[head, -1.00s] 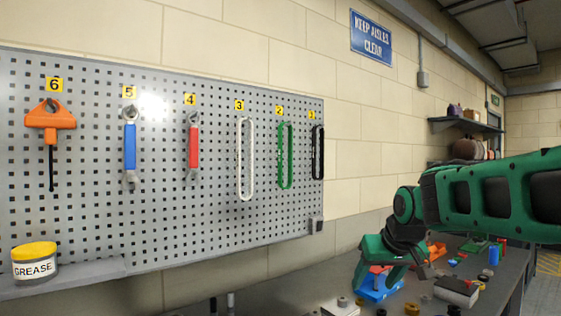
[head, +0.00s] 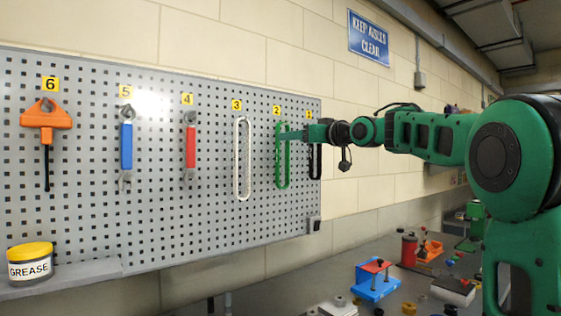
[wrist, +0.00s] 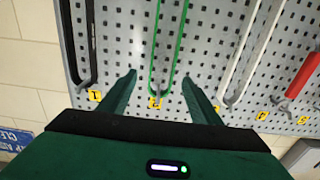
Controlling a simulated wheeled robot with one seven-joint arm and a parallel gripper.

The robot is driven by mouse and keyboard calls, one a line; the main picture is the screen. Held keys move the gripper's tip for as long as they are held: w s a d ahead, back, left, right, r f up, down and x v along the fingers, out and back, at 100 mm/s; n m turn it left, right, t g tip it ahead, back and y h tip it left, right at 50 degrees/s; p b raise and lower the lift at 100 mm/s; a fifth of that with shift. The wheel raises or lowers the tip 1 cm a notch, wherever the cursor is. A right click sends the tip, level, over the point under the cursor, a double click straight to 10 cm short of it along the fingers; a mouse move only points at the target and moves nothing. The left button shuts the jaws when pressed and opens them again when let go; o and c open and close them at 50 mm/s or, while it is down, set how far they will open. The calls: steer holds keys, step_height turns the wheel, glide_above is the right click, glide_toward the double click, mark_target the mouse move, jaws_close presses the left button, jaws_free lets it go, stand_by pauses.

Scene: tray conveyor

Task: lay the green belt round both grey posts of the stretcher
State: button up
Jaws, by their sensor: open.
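The green belt (head: 283,168) is a long narrow loop hanging on the pegboard under label 2. It also shows in the wrist view (wrist: 181,50), running between the fingers. My gripper (head: 284,136) is at the upper part of the belt, in front of the board. In the wrist view my gripper (wrist: 159,78) is open, with one finger on each side of the belt and visible gaps. I cannot make out the stretcher's two grey posts for certain among the bench items.
A white belt (head: 238,180) hangs left of the green one and a black belt (wrist: 91,45) on its other side, both close by. Wrenches and an orange tool hang farther left. The bench holds a blue fixture (head: 372,287) with a red top, and several small parts.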

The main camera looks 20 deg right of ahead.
steer(key=x, duration=0.6)
steer(key=shift+w+a, duration=0.25)
steer(key=shift+w, duration=0.1)
steer(key=shift+f, duration=0.1)
steer(key=c, duration=1.5)
